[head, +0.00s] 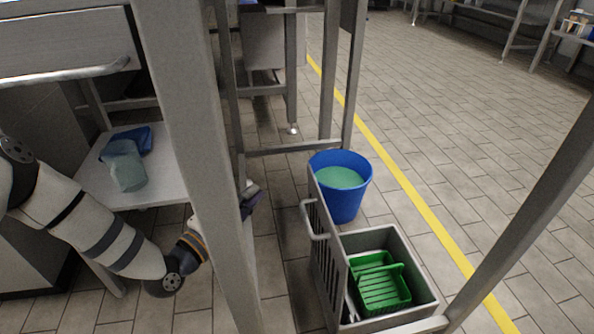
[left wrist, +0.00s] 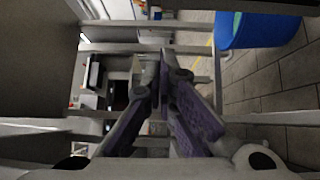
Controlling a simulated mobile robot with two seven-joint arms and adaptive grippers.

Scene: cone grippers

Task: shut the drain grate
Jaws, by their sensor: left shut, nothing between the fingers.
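The drain grate (head: 326,258) is a grey slotted panel with a bar handle (head: 306,218) on its left face. It stands upright, open, along the left side of a grey drain basin (head: 417,277). My left gripper (head: 252,196) is left of the grate and apart from it, partly hidden behind a steel post. In the left wrist view its purple-padded fingers (left wrist: 165,62) meet at the tips, shut and empty. The right gripper is not in view.
A green basket (head: 382,287) sits in the basin. A blue bucket (head: 343,205) of greenish liquid stands behind the grate; its blue side shows in the left wrist view (left wrist: 262,28). Steel posts (head: 190,130) cross the near space.

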